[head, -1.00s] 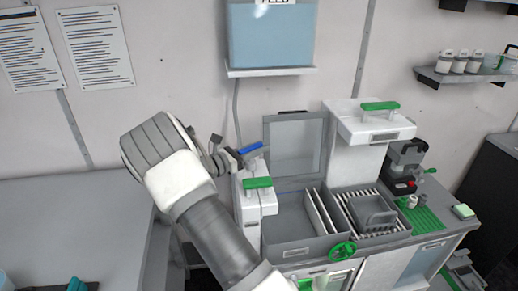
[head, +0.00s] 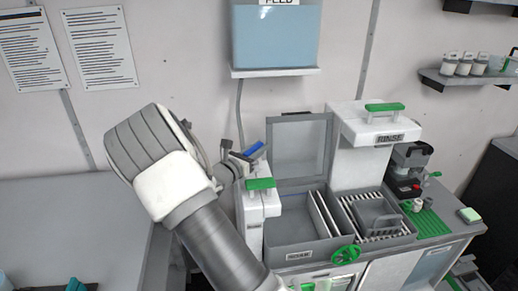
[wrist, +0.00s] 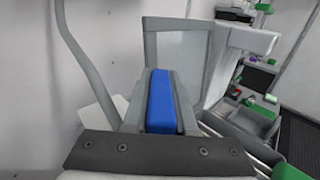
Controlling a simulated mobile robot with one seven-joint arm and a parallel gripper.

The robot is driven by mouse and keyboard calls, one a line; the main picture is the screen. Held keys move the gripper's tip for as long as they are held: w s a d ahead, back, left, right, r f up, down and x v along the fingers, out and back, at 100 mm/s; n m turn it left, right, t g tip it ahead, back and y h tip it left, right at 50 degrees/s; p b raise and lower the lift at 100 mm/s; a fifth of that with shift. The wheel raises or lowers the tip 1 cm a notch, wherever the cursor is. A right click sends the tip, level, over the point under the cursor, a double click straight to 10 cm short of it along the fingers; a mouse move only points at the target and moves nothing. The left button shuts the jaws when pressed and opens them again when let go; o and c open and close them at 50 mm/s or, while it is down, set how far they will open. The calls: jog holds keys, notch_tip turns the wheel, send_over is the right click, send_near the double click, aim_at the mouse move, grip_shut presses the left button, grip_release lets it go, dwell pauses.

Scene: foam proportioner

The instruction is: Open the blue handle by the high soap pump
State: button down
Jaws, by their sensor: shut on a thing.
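The blue handle (head: 254,149) is a short blue bar above the white unit at the left end of the grey bench. In the wrist view the blue handle (wrist: 160,98) runs away from me between two grey fingers. My gripper (head: 245,157) is shut on it, and the fingers hide its sides. In the wrist view my gripper (wrist: 158,85) shows a dark plate with bolts in front of the handle. The base of the handle and what it is fixed to are hidden. I cannot tell which part is the high soap pump.
A white unit with a green handle (head: 260,184) stands just below my gripper. A grey bin with a raised lid (head: 297,150) is close on the right, with a white RINSE unit (head: 377,124) behind. A blue tank (head: 274,38) hangs above. A grey table (head: 70,225) lies left.

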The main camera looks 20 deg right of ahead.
jog(key=c, duration=0.7)
grip_release()
jog(key=b+v, duration=0.2)
jog(key=v, duration=1.5)
jog(key=shift+s+a, duration=0.15)
